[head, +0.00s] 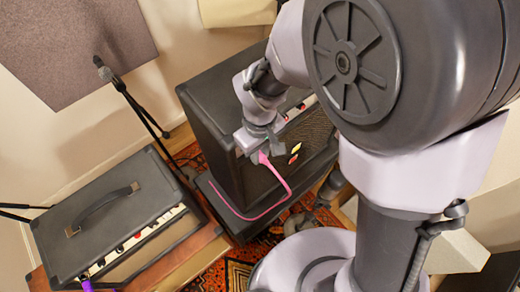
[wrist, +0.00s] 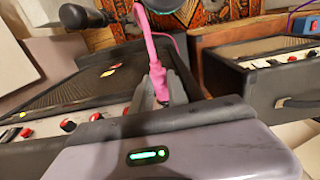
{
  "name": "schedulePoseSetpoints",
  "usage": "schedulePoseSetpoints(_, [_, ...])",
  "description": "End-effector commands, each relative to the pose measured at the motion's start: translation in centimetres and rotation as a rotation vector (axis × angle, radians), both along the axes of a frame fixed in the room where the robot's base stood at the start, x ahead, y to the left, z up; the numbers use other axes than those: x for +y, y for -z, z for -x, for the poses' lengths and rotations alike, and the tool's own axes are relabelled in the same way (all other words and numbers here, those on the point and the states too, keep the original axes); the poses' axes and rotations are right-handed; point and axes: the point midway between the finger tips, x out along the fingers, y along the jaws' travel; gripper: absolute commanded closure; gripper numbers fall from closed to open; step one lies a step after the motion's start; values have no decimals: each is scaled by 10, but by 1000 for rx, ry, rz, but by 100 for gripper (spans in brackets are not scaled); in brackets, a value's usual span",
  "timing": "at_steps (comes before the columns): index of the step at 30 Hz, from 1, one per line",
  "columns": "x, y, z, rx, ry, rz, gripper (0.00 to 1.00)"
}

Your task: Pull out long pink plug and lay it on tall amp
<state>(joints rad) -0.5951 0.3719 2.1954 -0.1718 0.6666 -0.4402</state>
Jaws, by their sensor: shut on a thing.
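The long pink plug (wrist: 157,82) is between the fingers of my gripper (wrist: 158,100) in the wrist view. My gripper (head: 259,150) is shut on it and also shows in the head view, in front of the tall amp's left front edge. The pink cable (head: 285,180) hangs from the gripper and loops down to the left. The tall amp (head: 218,105) is black, with a knob panel (head: 303,107) above a dark grille. In the wrist view its panel (wrist: 97,117) runs toward the plug. I cannot tell whether the plug's tip is still in a socket; fingers hide it.
A low amp (head: 105,220) with a top handle stands at the left, a purple plug (head: 88,285) at its front. A microphone stand (head: 130,95) is behind it. The tall amp rests on a dark base (head: 225,215). A patterned rug (head: 238,275) covers the floor.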

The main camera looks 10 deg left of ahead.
Motion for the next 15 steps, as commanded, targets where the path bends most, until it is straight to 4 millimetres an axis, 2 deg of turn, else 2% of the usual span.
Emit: schedulePoseSetpoints(15, [-3, -1, 2, -1, 0, -1, 100])
